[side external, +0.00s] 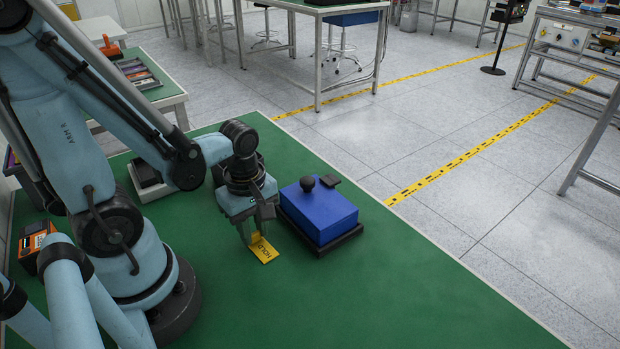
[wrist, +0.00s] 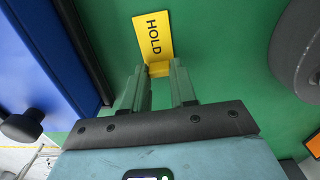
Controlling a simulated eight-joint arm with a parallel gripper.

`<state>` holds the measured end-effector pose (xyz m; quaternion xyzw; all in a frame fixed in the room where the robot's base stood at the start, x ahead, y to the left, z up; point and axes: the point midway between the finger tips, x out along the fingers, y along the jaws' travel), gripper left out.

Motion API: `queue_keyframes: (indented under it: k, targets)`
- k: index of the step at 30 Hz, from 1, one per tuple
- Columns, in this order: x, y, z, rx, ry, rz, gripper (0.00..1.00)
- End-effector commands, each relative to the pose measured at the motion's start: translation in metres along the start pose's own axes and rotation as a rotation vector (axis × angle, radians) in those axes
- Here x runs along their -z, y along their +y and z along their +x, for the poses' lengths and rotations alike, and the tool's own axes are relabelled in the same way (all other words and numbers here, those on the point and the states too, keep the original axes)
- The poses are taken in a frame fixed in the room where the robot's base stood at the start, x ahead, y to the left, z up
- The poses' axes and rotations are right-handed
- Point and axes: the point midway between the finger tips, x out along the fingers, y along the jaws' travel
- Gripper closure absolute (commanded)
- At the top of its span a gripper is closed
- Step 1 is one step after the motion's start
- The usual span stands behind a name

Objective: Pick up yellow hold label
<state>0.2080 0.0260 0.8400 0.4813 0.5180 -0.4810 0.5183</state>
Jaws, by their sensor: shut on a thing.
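The yellow label (side external: 264,250) with "HOLD" printed on it is on the green table, just left of the blue box. It also shows in the wrist view (wrist: 152,36), with a raised yellow tab at its near end. My gripper (side external: 250,236) points down at the label. In the wrist view my gripper's two fingers (wrist: 163,78) are on either side of the raised tab and shut on it. The flat part with the lettering extends out beyond the fingertips. I cannot tell whether the label is touching the table.
The blue box (side external: 322,212) with a black knob stands on a dark base close to the right of my gripper. An orange and black device (side external: 36,240) is at the left. The green table (side external: 400,300) is clear toward the front right.

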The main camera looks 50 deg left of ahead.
Motion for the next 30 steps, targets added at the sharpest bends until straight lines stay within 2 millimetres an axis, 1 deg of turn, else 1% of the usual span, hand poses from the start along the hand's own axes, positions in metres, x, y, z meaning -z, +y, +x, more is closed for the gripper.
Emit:
queue_keyframes:
  k: [1,2,17,23,30]
  targets:
    - [0.000,0.000,0.000,0.000,0.000,0.000,0.96]
    - [0.000,0.000,0.000,0.000,0.000,0.000,1.00]
    - [0.000,0.000,-0.004,0.000,0.000,0.000,1.00]
    - [0.000,0.000,-0.014,0.000,0.000,0.000,1.00]
    - [0.000,-0.001,-0.039,0.001,0.000,0.000,1.00]
